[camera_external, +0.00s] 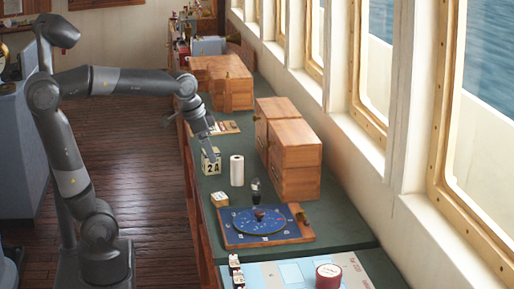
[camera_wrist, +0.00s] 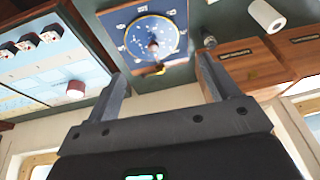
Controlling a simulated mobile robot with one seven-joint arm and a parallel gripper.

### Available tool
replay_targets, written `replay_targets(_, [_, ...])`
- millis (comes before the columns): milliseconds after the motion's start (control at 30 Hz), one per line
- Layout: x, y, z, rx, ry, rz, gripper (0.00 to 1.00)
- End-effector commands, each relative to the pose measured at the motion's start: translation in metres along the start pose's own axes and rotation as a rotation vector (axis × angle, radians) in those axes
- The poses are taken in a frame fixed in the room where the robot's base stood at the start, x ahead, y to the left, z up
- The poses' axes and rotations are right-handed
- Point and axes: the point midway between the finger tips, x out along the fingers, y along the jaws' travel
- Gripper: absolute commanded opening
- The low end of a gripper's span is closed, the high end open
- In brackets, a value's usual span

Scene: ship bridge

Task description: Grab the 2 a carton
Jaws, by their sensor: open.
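The 2A carton (camera_external: 211,163) is a cream box with dark "2A" lettering, standing upright on the green counter near its left edge. My gripper (camera_external: 208,146) is at the carton's top in the external view, with its fingers overlapping the carton's upper part in the picture. I cannot tell whether they touch it. In the wrist view my gripper (camera_wrist: 163,72) has its two fingers wide apart with nothing between them nearby. The carton does not show in the wrist view.
A white roll (camera_external: 237,171) stands just right of the carton. A small box (camera_external: 219,199), a dark small object (camera_external: 256,189) and a blue dial board (camera_external: 284,236) lie nearer the camera. Wooden cabinets (camera_external: 297,172) stand along the window side. A red round tin (camera_external: 328,276) sits on the chart.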

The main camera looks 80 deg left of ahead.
Motion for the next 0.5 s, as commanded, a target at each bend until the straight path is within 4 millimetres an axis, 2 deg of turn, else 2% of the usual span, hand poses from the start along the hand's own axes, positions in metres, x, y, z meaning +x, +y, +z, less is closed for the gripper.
replay_targets(33, [0.004, -0.019, -0.014, -0.012, -0.024, -0.007, 0.8])
replay_targets(200, [0.019, -0.079, -0.05, -0.028, -0.088, -0.02, 0.8])
replay_targets(367, [0.038, -0.144, -0.072, -0.044, -0.147, -0.023, 0.8])
replay_targets(500, [0.059, -0.205, -0.081, -0.058, -0.197, -0.018, 0.8])
